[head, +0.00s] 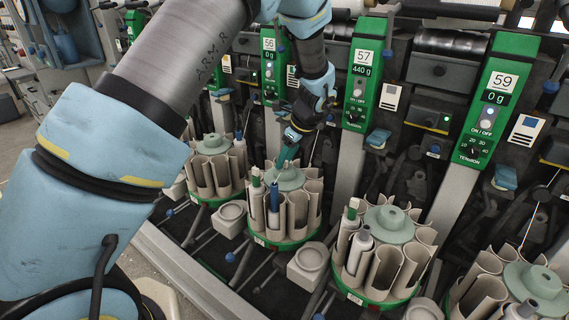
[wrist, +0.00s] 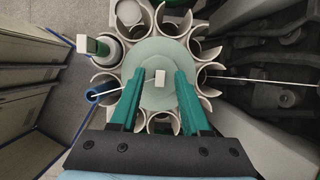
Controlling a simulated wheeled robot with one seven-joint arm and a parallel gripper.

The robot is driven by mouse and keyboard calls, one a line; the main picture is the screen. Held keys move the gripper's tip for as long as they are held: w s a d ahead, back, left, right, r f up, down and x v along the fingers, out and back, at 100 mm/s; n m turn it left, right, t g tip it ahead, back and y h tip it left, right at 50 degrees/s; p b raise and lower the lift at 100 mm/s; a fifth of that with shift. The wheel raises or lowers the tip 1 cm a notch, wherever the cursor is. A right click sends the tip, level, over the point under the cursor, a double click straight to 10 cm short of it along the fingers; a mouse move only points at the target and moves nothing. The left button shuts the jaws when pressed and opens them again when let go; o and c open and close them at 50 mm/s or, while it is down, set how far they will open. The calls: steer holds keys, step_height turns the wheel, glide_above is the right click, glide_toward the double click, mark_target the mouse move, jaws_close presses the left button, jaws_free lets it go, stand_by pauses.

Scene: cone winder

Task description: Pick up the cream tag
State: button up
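A small cream tag (wrist: 160,76) shows in the wrist view over the pale green centre disc (wrist: 137,90) of a round carousel of cream cups. It appears between my gripper's fingertips, with a gap on each side. Whether it lies on the disc or stands above it, I cannot tell. My gripper (wrist: 160,84) is open, with two green fingers pointing down at the disc. In the head view my gripper (head: 284,158) is above the disc of the carousel (head: 258,239) under station 56. The tag cannot be made out there.
Cups around the disc hold a tube with a green top (wrist: 97,46) and a blue tube (wrist: 102,92), close to my left finger. A thin thread (wrist: 262,80) runs in from the right. Other carousels (head: 368,294) stand on both sides, below green station panels (head: 488,100).

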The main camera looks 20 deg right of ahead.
jaws_close()
steer(key=shift+r, duration=0.15)
step_height(320, 180, up, 13)
steer(key=shift+p, duration=0.3)
stand_by(0.7)
steer(key=shift+f, duration=0.25)
